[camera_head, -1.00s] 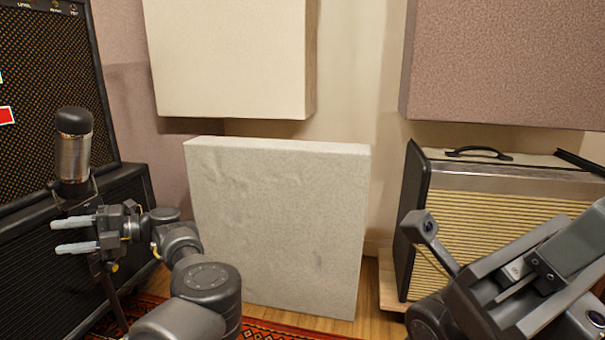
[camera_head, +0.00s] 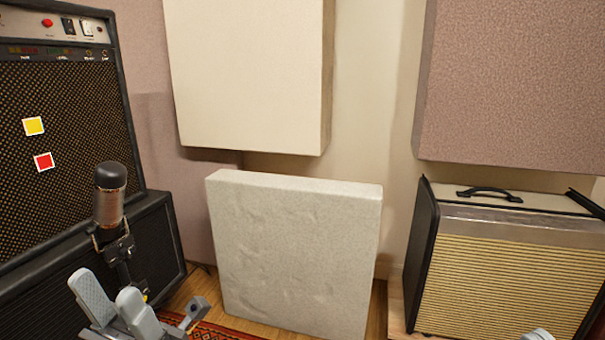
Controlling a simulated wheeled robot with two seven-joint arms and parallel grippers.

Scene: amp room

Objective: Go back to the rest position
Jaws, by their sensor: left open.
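My left gripper (camera_head: 104,285) is at the bottom left, with its two grey fingers spread apart and pointing up. Nothing shows between the fingers. It stands in front of the lower part of a microphone (camera_head: 109,200) on a stand; I cannot tell the exact gap between them. My left arm behind the gripper is mostly below the picture's edge. Only a small grey piece, probably of my right arm, shows at the bottom right edge; my right gripper is not seen.
A tall black amplifier (camera_head: 60,90) with yellow and red squares stands at the left. A pale panel (camera_head: 295,255) stands on the floor in the middle. A smaller amplifier (camera_head: 500,280) is at the right. A patterned rug (camera_head: 215,331) shows at the bottom.

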